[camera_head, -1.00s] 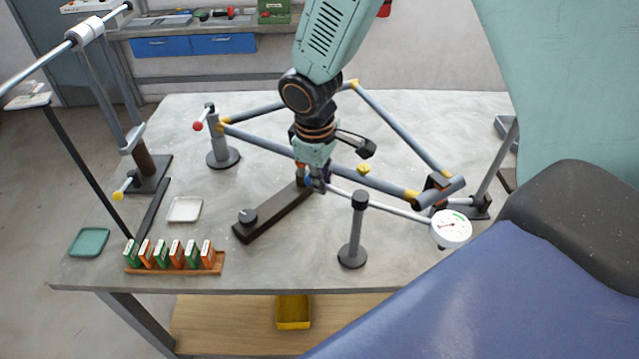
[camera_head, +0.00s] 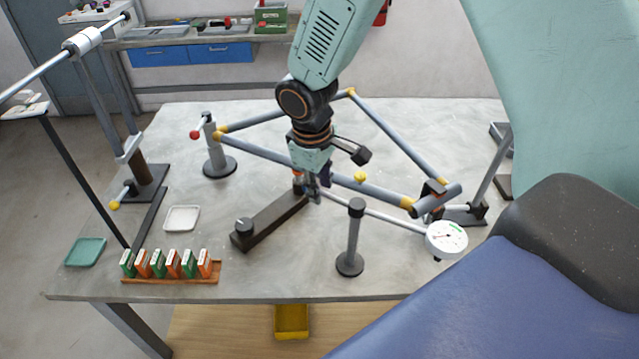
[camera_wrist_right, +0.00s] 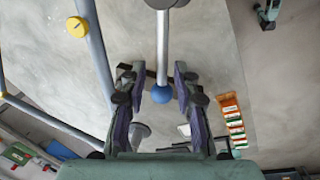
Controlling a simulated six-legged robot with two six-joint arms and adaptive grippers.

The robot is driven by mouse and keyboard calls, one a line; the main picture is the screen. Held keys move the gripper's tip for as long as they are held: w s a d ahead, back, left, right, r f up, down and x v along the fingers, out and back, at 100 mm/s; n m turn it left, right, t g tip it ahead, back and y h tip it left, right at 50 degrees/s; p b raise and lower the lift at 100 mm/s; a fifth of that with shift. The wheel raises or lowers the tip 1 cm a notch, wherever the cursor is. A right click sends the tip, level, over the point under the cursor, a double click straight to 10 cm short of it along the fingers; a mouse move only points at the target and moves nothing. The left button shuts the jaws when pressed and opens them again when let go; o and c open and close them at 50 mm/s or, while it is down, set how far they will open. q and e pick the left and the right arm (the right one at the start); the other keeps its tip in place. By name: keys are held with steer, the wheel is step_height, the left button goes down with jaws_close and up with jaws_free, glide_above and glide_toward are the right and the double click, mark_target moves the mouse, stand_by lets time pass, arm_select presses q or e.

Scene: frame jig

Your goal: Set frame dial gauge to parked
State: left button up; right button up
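The dial gauge (camera_head: 447,238) is a round white face at the right end of a thin grey rod (camera_head: 392,216). The rod crosses the top of a short dark post (camera_head: 352,240) and runs left to my right gripper (camera_head: 313,192). In the right wrist view the rod ends in a blue ball (camera_wrist_right: 162,94). The ball lies between the two fingers of my right gripper (camera_wrist_right: 158,72), which are open with gaps on both sides. A dark bar (camera_head: 270,222) with a knob lies on the table below the gripper. My left gripper is out of view.
A grey tube frame with yellow joints (camera_head: 290,153) stands behind the rod. A rack of green and orange blocks (camera_head: 170,278), a white tray (camera_head: 181,218) and a green tray (camera_head: 85,252) are at left. Bare tabletop surrounds the post.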

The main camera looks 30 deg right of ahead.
steer(key=shift+a, duration=0.1)
steer(key=shift+r, duration=0.5)
step_height(320, 180, up, 11)
steer(key=a, duration=0.1)
steer(key=shift+s+a, duration=0.35)
steer(key=shift+s, duration=0.1)
steer(key=shift+s+f, duration=0.1)
